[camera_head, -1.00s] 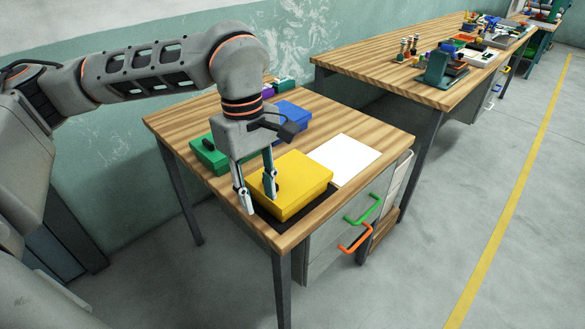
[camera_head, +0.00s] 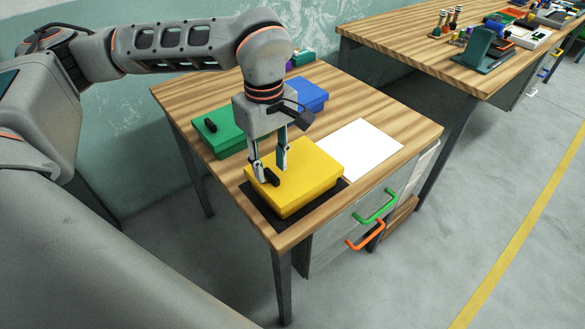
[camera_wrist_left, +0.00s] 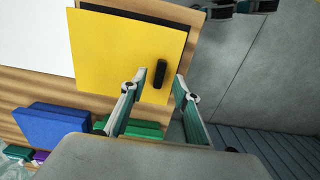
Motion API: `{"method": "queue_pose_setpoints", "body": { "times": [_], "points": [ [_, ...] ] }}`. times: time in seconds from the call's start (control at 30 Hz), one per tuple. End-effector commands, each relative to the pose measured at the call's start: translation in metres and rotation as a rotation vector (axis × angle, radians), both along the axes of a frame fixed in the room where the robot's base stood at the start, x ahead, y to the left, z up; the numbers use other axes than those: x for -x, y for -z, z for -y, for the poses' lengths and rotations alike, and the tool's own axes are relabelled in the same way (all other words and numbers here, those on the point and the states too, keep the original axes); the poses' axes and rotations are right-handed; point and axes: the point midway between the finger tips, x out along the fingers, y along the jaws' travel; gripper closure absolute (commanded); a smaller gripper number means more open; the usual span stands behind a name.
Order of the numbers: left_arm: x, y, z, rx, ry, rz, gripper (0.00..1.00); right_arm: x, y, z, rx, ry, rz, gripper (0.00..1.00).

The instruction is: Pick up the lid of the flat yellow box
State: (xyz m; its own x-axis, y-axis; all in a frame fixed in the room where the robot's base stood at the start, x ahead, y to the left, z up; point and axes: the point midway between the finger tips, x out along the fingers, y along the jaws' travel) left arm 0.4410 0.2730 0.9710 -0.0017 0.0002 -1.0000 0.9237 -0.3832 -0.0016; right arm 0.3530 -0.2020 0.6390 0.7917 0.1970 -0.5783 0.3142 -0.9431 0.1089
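The flat yellow box (camera_head: 298,172) sits closed on a dark mat (camera_head: 262,207) at the near corner of the wooden table. Its lid (camera_wrist_left: 115,45) has a black handle (camera_head: 268,178) near the left edge. My left gripper (camera_head: 266,174) points down over that edge of the lid. Its fingers are apart. In the left wrist view the handle (camera_wrist_left: 161,74) lies between the open fingertips (camera_wrist_left: 158,86) and slightly beyond them, with gaps on both sides. I cannot tell whether the fingertips touch the lid. My right gripper is not in view.
A green box (camera_head: 222,136) with a black handle and a blue box (camera_head: 304,95) stand behind the yellow box. A white sheet (camera_head: 360,147) lies to its right. Green (camera_head: 377,207) and orange (camera_head: 366,236) drawer handles stick out at the table's front.

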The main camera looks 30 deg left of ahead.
Motion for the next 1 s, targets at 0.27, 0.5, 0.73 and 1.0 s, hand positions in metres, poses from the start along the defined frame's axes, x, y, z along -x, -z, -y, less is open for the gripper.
{"method": "queue_pose_setpoints", "body": {
  "times": [0.27,0.5,0.73,1.0],
  "points": [
    [0.000,0.019,0.000,0.000,-0.001,0.001,0.69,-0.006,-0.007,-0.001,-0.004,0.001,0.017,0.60],
    [-0.001,0.019,0.000,0.000,-0.001,0.001,0.93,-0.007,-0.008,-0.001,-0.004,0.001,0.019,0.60],
    [-0.001,0.019,0.000,0.000,-0.001,0.001,1.00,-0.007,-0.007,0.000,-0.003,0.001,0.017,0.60],
    [-0.001,0.014,0.000,0.000,-0.001,0.003,1.00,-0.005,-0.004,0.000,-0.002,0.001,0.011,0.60]
  ]
}}
